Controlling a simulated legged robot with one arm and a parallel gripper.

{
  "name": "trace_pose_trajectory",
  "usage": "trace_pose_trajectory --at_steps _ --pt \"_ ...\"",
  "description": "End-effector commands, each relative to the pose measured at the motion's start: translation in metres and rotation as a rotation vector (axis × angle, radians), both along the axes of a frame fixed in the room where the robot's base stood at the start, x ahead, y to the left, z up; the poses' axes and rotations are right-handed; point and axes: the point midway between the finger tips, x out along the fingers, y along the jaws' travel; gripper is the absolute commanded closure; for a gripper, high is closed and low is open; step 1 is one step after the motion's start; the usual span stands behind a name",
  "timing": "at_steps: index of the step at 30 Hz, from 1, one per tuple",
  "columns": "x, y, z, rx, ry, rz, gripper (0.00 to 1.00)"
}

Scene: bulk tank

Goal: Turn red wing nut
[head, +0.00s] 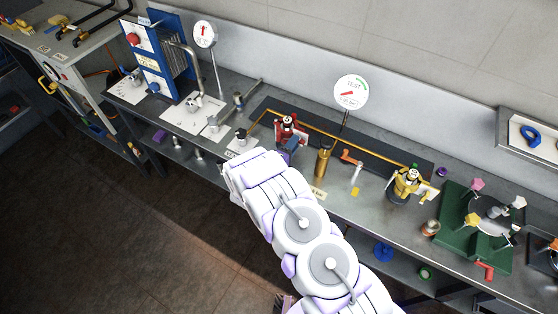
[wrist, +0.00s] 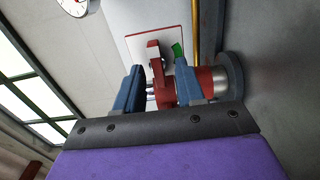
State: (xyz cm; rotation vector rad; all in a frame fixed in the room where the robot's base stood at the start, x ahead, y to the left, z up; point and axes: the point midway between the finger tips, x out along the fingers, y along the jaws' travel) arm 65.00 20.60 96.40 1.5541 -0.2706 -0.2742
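A red fitting with a wing-shaped handle (head: 287,121) stands on the bench in the head view, at the left part of a brass pipe run. In the wrist view the red wing (wrist: 155,58) stands upright between the two blue fingers, in front of a red and silver body (wrist: 218,80). My gripper (wrist: 159,80) is open, with one finger on each side of the red wing. Small gaps show beside the red part; I cannot tell whether either finger touches it. In the head view my gripper (head: 286,148) is mostly hidden behind my white arm.
A brass cylinder (head: 323,160), an orange-handled valve (head: 351,158) and a yellow fitting (head: 406,182) stand to the right. A TEST gauge (head: 351,91) rises behind. A green base (head: 455,237) with pink and yellow knobs is at far right. The floor in front is clear.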

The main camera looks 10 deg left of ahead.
Motion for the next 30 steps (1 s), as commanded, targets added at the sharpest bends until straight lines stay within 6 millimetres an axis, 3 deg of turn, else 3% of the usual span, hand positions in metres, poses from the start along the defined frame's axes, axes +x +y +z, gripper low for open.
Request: trace_pose_trajectory --at_steps 18,24,30 --pt "-0.116 0.047 -0.002 -0.002 0.001 0.006 0.62" --pt "-0.14 0.055 -0.002 -0.002 0.001 0.003 0.62" --pt "-0.151 0.059 -0.002 -0.003 0.001 0.001 0.62"
